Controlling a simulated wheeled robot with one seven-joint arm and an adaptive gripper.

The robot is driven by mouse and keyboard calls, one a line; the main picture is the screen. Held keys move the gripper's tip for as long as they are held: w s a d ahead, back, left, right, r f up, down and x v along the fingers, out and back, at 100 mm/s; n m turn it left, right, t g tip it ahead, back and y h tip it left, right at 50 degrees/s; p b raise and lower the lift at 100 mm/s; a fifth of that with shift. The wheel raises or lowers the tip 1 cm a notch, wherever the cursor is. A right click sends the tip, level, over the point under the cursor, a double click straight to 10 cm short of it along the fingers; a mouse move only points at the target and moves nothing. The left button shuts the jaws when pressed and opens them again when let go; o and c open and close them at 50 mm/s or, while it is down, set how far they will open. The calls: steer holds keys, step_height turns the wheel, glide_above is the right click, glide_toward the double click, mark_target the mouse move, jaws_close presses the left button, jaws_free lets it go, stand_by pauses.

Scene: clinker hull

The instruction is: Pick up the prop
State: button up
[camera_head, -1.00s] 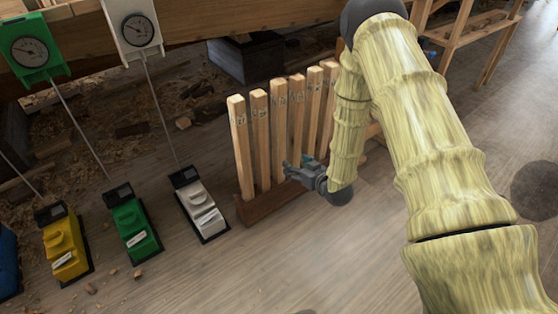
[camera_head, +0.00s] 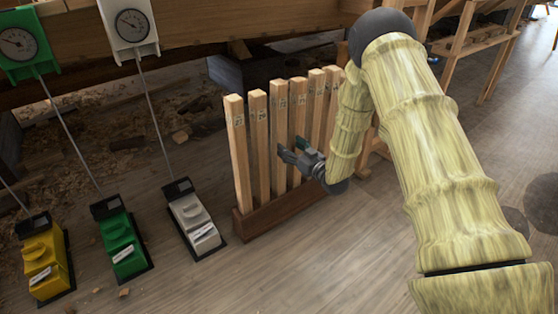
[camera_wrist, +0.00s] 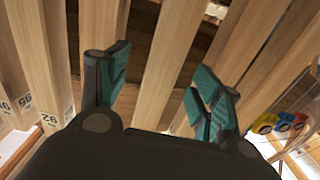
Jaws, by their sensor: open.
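Several upright wooden props with numbers near their tops stand in a row in a dark wooden rack (camera_head: 262,222) on the floor in the head view. In the wrist view my gripper (camera_wrist: 160,85) is open, with teal pads on both fingers. One prop (camera_wrist: 160,70) shows between the two fingers, apart from both pads as far as I can see. Other props (camera_wrist: 38,50) stand to the left and right of it.
White (camera_head: 194,222), green (camera_head: 124,245) and yellow (camera_head: 44,262) blocks stand on the floor at left, with rods up to dial gauges (camera_head: 132,24) by a long timber beam. A wooden stand (camera_head: 470,42) is at back right. Floor in front of the rack is clear.

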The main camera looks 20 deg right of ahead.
mark_target(283, 141)
steer(key=shift+a+b+x, duration=0.15)
steer(key=shift+b+x, duration=0.75)
steer(key=shift+x, duration=0.6)
steer(key=shift+a+b+x, duration=0.1)
steer(key=shift+b+x, duration=0.75)
steer(key=shift+x, duration=0.7)
steer(key=shift+w+r, duration=0.1)
steer(key=shift+w, duration=0.15)
steer(key=shift+a, duration=0.1)
jaws_close()
steer(key=shift+r, duration=0.1)
